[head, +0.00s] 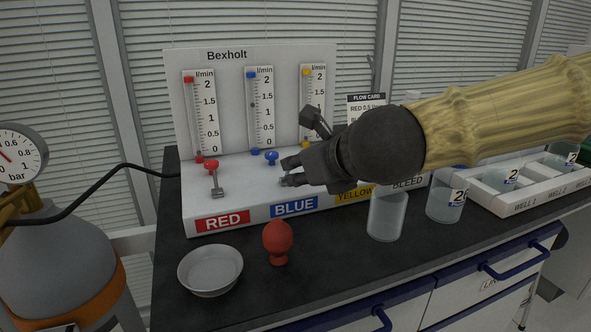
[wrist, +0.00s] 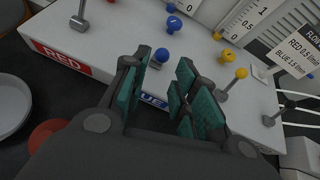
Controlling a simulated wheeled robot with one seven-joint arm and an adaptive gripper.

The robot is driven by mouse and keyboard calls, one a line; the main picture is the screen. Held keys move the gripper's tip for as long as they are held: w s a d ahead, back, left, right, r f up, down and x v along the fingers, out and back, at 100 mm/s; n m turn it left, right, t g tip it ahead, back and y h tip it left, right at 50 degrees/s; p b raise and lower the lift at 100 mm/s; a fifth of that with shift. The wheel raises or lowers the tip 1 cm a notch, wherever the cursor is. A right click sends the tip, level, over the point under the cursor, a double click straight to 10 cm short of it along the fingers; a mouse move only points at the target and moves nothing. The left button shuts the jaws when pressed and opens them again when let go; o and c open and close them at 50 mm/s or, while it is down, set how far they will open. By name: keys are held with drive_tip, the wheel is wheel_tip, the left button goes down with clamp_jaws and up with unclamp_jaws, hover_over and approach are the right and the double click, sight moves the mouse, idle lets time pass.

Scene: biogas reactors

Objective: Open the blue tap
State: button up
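The blue tap (head: 271,158) has a round blue knob and sits on the white bench block behind the BLUE label (head: 294,207). In the wrist view the blue tap (wrist: 161,55) shows just beyond the left finger, with a bit of grey metal below it. My gripper (head: 287,171) is just in front and to the right of it in the head view. The wrist view shows my gripper (wrist: 163,100) open, with an empty gap between its green-padded fingers. I cannot tell whether a finger touches the tap. The blue flow tube (head: 260,107) stands behind it.
The red tap (head: 211,166) with its grey lever is left of it; a yellow tap (wrist: 241,73) is right. A flow card (head: 366,104) stands behind. A metal dish (head: 210,270), a red bulb (head: 278,240) and clear beakers (head: 387,214) stand in front.

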drive_tip(key=v, duration=0.6)
idle(0.4)
